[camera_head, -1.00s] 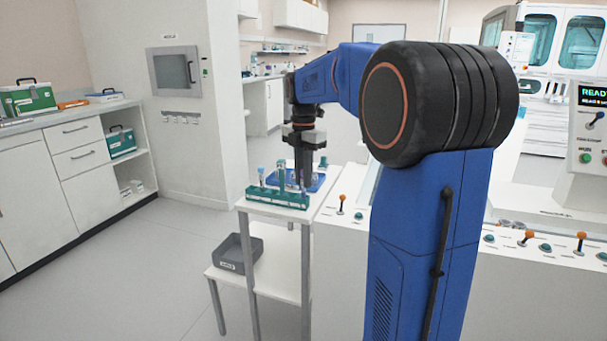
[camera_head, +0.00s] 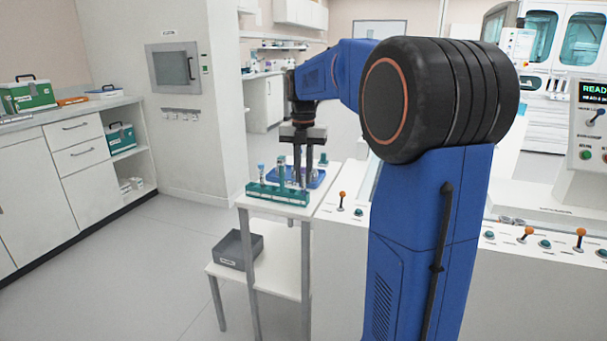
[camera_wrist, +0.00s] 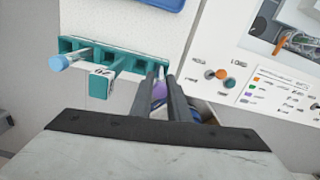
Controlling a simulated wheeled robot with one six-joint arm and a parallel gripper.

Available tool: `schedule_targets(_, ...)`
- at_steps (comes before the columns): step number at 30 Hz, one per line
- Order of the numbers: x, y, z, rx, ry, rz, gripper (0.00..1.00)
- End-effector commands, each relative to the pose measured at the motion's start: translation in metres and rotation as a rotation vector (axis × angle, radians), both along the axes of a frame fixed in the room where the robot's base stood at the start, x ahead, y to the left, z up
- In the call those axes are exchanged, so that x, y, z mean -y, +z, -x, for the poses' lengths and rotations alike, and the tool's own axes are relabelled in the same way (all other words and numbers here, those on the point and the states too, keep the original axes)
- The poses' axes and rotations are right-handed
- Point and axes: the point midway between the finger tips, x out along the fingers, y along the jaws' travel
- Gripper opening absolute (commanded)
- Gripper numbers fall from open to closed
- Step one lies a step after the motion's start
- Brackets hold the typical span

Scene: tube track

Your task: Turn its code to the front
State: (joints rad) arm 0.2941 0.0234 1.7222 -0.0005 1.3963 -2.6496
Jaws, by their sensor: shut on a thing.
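The teal tube rack (camera_head: 262,197) stands on the white side table, and its row of holes shows in the wrist view (camera_wrist: 133,59). My gripper (camera_head: 304,183) points down at the rack's right end. In the wrist view its two dark fingers (camera_wrist: 172,98) are shut on a purple-capped tube (camera_wrist: 160,89), mostly hidden between them. I cannot tell whether this tube is still seated in the rack. No code is visible on it. A blue-capped tube (camera_wrist: 59,63) and a teal block with a small marked label (camera_wrist: 100,84) rise from the rack's left part.
A blue tray (camera_head: 318,181) lies behind the rack. A grey bin (camera_head: 238,250) sits on the lower shelf. A panel with orange-knobbed levers (camera_head: 342,198) adjoins the table on the right. The floor at the left is clear.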

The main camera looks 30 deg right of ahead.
Motion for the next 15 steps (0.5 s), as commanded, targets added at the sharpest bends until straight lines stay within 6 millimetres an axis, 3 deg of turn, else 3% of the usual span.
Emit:
schedule_targets(6, -0.0001, 0.0000, -0.0001, 0.000, 0.134, 0.000, 0.02)
schedule_targets(15, -0.0001, -0.0001, -0.0001, 0.000, 0.141, 0.000, 0.02)
